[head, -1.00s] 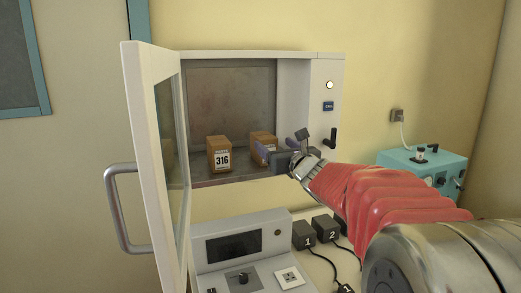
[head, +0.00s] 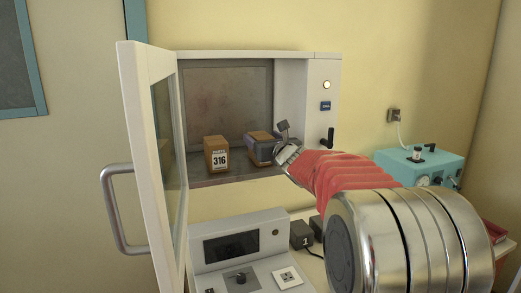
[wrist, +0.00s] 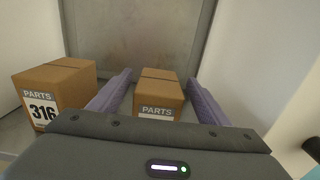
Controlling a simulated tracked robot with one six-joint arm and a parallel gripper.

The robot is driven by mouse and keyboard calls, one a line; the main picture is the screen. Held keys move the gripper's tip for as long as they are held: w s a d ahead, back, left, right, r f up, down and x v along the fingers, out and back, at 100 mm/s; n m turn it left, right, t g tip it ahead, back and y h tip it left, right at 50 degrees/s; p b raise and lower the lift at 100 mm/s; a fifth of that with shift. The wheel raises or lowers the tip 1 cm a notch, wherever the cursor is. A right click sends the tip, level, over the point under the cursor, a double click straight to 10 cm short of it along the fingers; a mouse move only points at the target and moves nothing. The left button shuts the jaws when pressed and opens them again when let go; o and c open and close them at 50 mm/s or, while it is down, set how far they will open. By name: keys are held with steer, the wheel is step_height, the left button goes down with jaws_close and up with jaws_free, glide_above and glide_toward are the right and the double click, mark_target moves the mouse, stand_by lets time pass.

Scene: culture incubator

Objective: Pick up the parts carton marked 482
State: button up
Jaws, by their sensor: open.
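A brown parts carton (head: 261,136) stands on the incubator floor, to the right of another carton. In the wrist view this right carton (wrist: 158,88) lies between the two purple fingers of my gripper (wrist: 160,82), with a gap visible on each side. Its label shows "PARTS", but its number is hidden by my gripper body. My gripper (head: 262,150) is open around it, inside the incubator. The left carton (head: 217,154), marked 316, stands apart, outside the left finger. It also shows in the wrist view (wrist: 62,80).
The incubator's glass door (head: 133,150) stands open at the left. Its right inner wall (head: 289,95) is close beside my gripper. Below are a grey control console (head: 240,245) and a black box marked 1 (head: 302,235). A teal device (head: 420,163) stands at the right.

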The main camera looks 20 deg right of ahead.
mark_target(256, 132)
steer(key=shift+w, duration=0.2)
steer(key=shift+w+r, duration=0.1)
steer(key=shift+w, duration=2.45)
steer(key=shift+c, duration=0.3)
steer(key=c, duration=1.3)
